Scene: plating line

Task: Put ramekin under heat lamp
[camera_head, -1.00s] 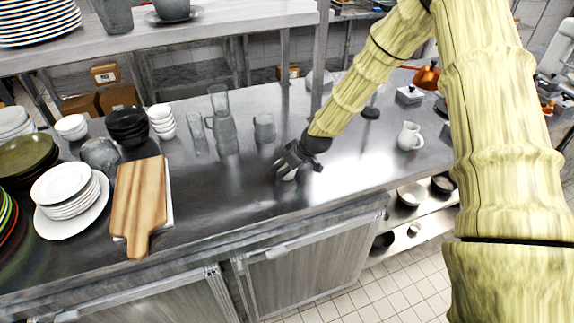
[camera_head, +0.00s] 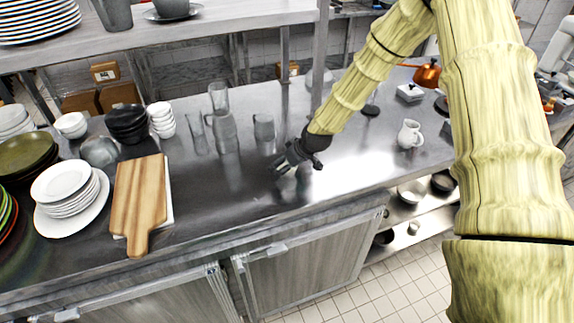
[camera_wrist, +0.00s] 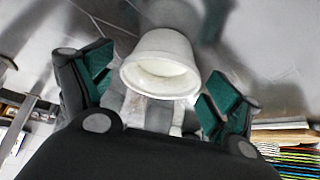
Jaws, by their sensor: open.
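The ramekin (camera_wrist: 160,68) is a small off-white cup with a thick rim, seen in the wrist view between my two fingers. My gripper (camera_wrist: 158,88) is open, with one green-padded finger on each side of the ramekin and visible gaps beside it. Whether the ramekin rests on the counter is hard to tell. In the head view my gripper (camera_head: 284,171) is low over the middle of the steel counter, near its front, and mostly hides the ramekin. I cannot pick out the heat lamp with certainty.
On the steel counter (camera_head: 235,187), a wooden board (camera_head: 140,203) and white plates (camera_head: 66,190) lie left. Glasses (camera_head: 222,130) stand behind my gripper. A white pitcher (camera_head: 409,135) and a dark round base (camera_head: 371,111) are right. The counter around my gripper is mostly clear.

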